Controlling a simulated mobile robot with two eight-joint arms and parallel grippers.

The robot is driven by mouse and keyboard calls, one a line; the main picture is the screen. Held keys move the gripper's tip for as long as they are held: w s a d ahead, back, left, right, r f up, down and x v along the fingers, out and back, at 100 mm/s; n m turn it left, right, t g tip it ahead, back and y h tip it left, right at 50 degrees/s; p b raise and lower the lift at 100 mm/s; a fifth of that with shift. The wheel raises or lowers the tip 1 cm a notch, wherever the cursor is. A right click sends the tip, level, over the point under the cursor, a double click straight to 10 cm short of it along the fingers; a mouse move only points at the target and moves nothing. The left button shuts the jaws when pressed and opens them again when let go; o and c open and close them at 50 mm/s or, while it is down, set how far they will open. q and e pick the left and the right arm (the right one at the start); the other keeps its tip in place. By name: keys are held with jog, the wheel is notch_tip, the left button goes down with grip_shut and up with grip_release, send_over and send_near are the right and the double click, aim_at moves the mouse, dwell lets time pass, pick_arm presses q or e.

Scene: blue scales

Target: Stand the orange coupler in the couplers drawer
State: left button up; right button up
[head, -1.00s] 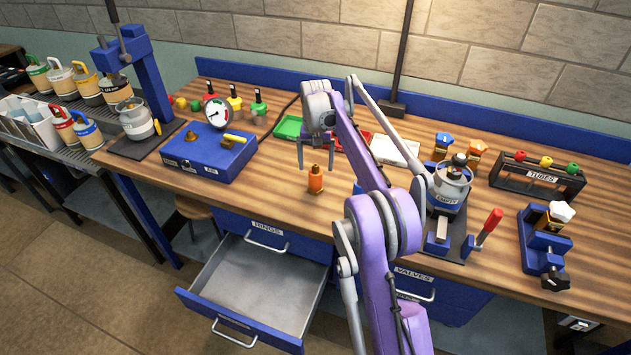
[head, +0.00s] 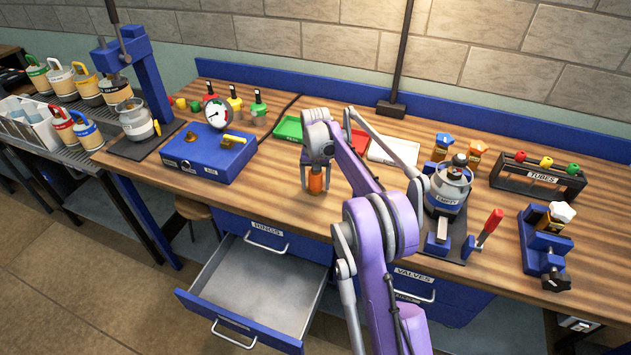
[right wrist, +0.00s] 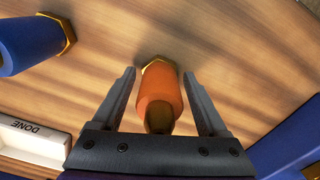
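The orange coupler (head: 315,182) stands upright on the wooden bench top. My right gripper (head: 315,186) has come down over it from above. In the right wrist view the coupler (right wrist: 159,92) sits between the two open fingers (right wrist: 160,100), with a gap on both sides. An open, empty drawer (head: 255,290) sticks out below the bench, under the drawer labelled RINGS (head: 268,238); its own label is not readable. My left gripper is not in view.
A blue box with a gauge (head: 208,152) stands left of the coupler. Green (head: 288,129) and white (head: 393,150) trays lie behind. A blue cylindrical piece (right wrist: 30,40) is near the coupler. A cylinder stand (head: 448,195) is to the right.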

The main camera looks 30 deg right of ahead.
grip_shut()
